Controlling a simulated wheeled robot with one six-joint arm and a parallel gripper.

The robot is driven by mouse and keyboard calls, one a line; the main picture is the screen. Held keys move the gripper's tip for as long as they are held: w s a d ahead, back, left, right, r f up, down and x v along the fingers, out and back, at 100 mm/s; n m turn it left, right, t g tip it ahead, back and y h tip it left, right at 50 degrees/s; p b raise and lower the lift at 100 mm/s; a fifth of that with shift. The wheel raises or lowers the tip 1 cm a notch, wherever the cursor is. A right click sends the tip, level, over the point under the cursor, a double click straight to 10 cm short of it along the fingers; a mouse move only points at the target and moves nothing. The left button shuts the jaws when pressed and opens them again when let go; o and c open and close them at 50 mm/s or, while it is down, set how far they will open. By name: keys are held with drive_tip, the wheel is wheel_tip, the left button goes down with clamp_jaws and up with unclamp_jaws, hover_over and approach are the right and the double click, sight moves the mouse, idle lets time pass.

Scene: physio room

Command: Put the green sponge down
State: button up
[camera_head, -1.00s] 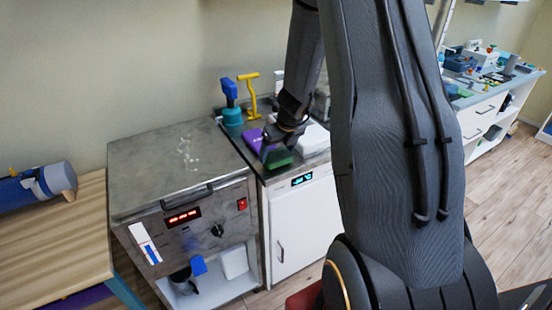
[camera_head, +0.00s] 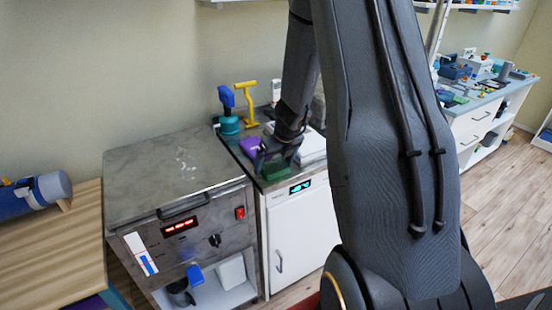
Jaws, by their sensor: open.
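The green sponge (camera_head: 274,171) lies at the front of the dark top of the small white cabinet. My gripper (camera_head: 272,160) is directly above and around it, with its fingers pointing down. It is open. The fingers hide part of the sponge, and I cannot tell whether they still touch its sides.
A purple item (camera_head: 250,146) is just left of my gripper. A blue-and-teal item (camera_head: 228,112) and a yellow-handled item (camera_head: 246,100) stand behind. A white tray-like thing (camera_head: 312,146) is to the right. The steel unit (camera_head: 165,175) at left has a mostly clear top.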

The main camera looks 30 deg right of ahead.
drive_tip(key=p+v, duration=0.3)
drive_tip(key=v, duration=0.8)
drive_tip(key=s+a+r+n+g, duration=0.1)
drive_tip(key=s+a+n, duration=0.7)
drive_tip(key=n, duration=0.9)
drive_tip(key=s+a+r+n+g, duration=0.1)
drive_tip(key=s+a+r+n, duration=0.2)
drive_tip(key=s+a+n, duration=0.6)
drive_tip(key=s+n, duration=0.1)
drive_tip(key=n, duration=0.8)
drive_tip(key=shift+s+a+r+n+g, duration=0.25)
drive_tip(key=shift+s+r+n+g, duration=0.05)
drive_tip(key=shift+s+r, duration=0.1)
